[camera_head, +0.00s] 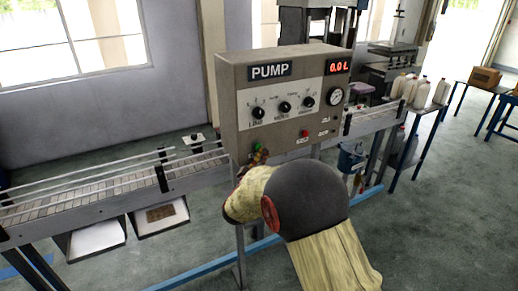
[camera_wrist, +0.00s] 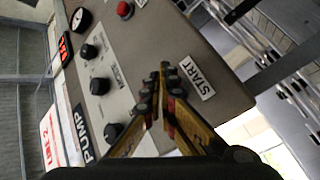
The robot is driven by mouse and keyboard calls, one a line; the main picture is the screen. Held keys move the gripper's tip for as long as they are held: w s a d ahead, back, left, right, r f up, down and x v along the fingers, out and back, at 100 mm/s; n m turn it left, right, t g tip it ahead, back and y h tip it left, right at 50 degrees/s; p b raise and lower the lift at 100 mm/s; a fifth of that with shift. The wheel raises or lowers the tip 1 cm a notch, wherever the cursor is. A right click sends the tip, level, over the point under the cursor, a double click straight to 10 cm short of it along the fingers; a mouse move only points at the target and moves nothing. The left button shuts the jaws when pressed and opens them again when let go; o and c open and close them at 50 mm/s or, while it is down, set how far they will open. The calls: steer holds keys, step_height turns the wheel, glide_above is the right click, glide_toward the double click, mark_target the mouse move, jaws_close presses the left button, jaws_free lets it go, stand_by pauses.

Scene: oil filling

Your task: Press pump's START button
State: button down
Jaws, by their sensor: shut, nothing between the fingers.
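The grey pump box (camera_head: 234,112) stands in the middle of the head view, with a PUMP label, three black knobs and a red display reading 0.0 L. A small green button (camera_head: 257,148) shows at its lower left, just above my fingertips. The START label (camera_wrist: 196,78) is beside my gripper (camera_wrist: 165,72) in the wrist view. My gripper (camera_head: 260,157) is shut and empty, pointing at the panel's lower left. In the wrist view the fingertips hide the button. I cannot tell whether they touch it.
A red button (camera_head: 305,133) sits right of the green one; it also shows in the wrist view (camera_wrist: 125,10). A conveyor (camera_head: 90,196) runs behind the box. A blue bucket (camera_head: 351,158) hangs to the right. White bottles (camera_head: 420,92) stand further right.

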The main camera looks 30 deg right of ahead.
steer(key=shift+w, duration=0.6)
stand_by(0.7)
steer(key=shift+s, duration=1)
steer(key=shift+s+p, duration=0.1)
steer(key=shift+p, duration=0.2)
steer(key=s, duration=0.5)
steer(key=shift+d, duration=0.1)
steer(key=shift+w, duration=0.1)
stand_by(0.5)
